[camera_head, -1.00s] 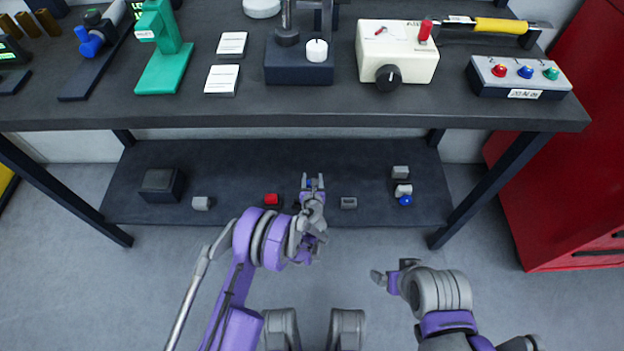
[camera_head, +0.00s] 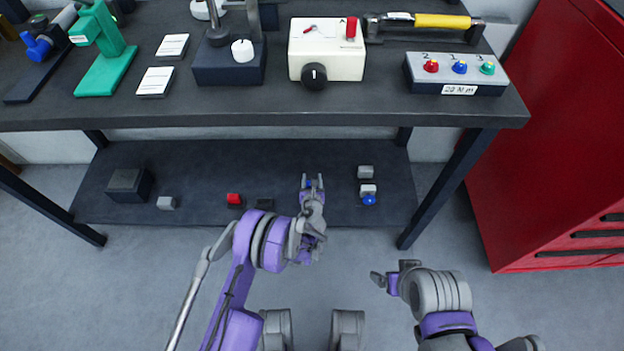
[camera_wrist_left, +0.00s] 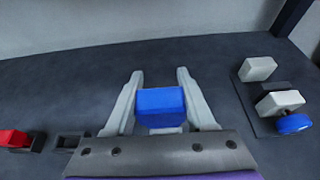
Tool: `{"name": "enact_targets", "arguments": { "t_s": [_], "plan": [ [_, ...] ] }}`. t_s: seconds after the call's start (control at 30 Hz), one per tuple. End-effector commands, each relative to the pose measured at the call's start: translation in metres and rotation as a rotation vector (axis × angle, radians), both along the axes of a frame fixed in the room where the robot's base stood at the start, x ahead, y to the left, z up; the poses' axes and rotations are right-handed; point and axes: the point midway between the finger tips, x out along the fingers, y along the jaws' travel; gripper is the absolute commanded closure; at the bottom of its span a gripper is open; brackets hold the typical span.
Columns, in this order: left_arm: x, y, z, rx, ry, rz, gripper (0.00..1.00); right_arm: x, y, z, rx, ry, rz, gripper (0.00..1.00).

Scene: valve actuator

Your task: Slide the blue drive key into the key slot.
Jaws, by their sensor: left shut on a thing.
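A blue block, which I take to be the drive key (camera_wrist_left: 160,101), sits between the two fingers of my left gripper (camera_wrist_left: 160,78) in the left wrist view. The fingers are shut on it. In the head view my left gripper (camera_head: 313,181) is over the lower shelf with a bit of blue (camera_head: 308,184) between its fingertips. A small dark box with an opening (camera_wrist_left: 70,141) is left of the gripper; I cannot tell if this is the key slot. A pale part shows just below the blue block. My right gripper (camera_head: 390,276) is low in front of the shelf, its jaws unclear.

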Motion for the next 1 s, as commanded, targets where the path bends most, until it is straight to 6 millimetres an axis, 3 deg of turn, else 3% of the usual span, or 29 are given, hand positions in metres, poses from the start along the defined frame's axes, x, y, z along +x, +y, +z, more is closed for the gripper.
{"name": "enact_targets", "arguments": {
  "t_s": [0.53, 1.0],
  "plan": [
    [0.0, 0.0, -0.002, 0.0, 0.0, 0.0, 1.0, 0.002, 0.0, -0.008, 0.0, 0.001, 0.0, 0.06],
    [0.0, 0.0, -0.045, 0.001, 0.0, 0.0, 1.0, 0.004, 0.0, -0.018, 0.0, -0.001, 0.0, 0.06]
  ]
}}
